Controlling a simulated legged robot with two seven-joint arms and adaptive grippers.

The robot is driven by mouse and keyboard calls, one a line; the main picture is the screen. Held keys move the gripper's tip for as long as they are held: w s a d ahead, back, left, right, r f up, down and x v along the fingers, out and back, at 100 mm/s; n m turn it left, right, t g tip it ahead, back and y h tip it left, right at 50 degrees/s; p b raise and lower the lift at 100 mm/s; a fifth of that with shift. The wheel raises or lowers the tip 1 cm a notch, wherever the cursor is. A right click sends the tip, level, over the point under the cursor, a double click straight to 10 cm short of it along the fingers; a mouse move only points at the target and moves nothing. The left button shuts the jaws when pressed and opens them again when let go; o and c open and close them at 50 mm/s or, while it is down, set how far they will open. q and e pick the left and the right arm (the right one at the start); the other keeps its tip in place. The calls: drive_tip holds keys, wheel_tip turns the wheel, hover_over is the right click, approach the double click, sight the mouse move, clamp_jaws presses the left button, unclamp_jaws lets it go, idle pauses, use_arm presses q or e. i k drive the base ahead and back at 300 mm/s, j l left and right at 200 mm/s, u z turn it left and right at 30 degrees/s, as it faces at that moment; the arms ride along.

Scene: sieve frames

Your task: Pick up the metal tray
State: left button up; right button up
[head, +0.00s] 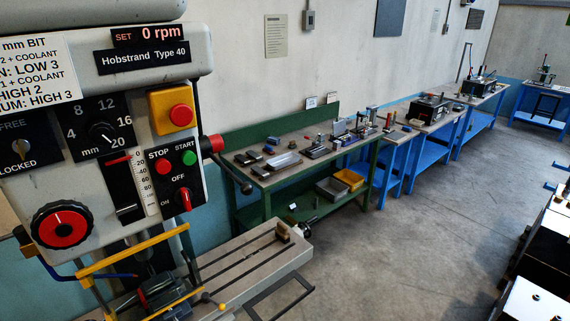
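A shallow silvery tray (283,161), which looks like the metal tray, lies flat on the top of the green workbench (265,179), left of the bench's middle. It is small in the head view and I cannot make out its contents. Neither of my grippers is in view, and nothing is seen holding the tray.
A large drilling machine (140,110) fills the left foreground, with its slotted table (240,262) jutting out before the green bench. Small tools and blocks lie around the tray. Grey and yellow bins (350,178) sit on the lower shelf. Open concrete floor (420,240) lies right.

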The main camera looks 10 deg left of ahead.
sight(276, 163)
drive_tip(key=i+l+z, duration=0.5)
drive_tip(key=i, duration=0.4)
drive_tip(key=i+l+z, duration=0.1)
drive_tip(key=i+l, duration=0.2)
drive_tip(key=i, duration=0.2)
drive_tip(key=i+l+z, duration=0.1)
drive_tip(key=i, duration=0.35)
